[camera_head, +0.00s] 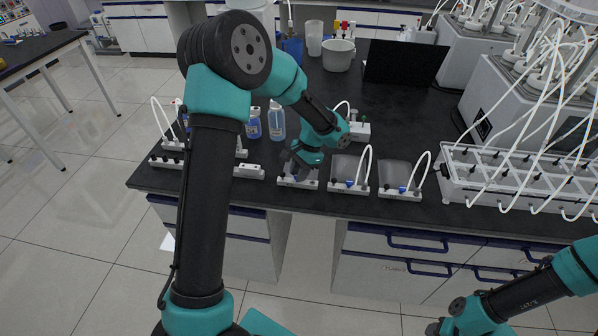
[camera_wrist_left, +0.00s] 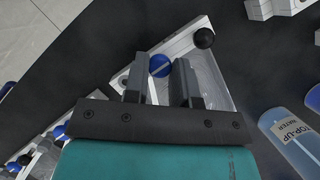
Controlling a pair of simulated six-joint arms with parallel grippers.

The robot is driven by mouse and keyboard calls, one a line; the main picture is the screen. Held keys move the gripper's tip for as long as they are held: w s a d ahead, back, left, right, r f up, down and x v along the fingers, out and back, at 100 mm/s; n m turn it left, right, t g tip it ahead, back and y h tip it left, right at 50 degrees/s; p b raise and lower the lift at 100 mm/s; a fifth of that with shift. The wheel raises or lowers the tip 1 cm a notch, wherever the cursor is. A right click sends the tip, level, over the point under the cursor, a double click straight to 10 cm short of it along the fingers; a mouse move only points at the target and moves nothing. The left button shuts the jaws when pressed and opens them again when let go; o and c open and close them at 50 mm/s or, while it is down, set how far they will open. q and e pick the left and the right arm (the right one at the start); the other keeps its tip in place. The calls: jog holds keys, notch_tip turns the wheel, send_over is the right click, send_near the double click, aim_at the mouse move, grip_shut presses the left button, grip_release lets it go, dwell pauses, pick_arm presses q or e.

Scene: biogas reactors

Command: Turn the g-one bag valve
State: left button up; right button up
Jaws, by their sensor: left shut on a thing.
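My left gripper (camera_head: 297,172) reaches down to a white bag holder (camera_head: 300,183) near the front edge of the dark bench. In the left wrist view the two fingers of my left gripper (camera_wrist_left: 160,82) stand at either side of a round blue valve (camera_wrist_left: 160,65) on a white base (camera_wrist_left: 123,77). The gripper is shut on this valve. A clear bag lies along the base, partly hidden by the right finger. A black knob (camera_wrist_left: 204,38) sits at the far end of the base. Whether this is the g-one bag cannot be read. My right gripper is out of view.
Two similar bag units, a middle one (camera_head: 348,186) and a right one (camera_head: 399,192), stand beside it with upright white tubes. Bottles (camera_head: 277,122) stand behind to the left. A white tube rack (camera_head: 500,185) fills the right. Dark bench behind is partly clear.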

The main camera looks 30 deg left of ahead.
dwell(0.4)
pick_arm(q)
jog(key=o, duration=0.9)
jog(key=v, duration=1.7)
jog(key=shift+r, duration=0.2)
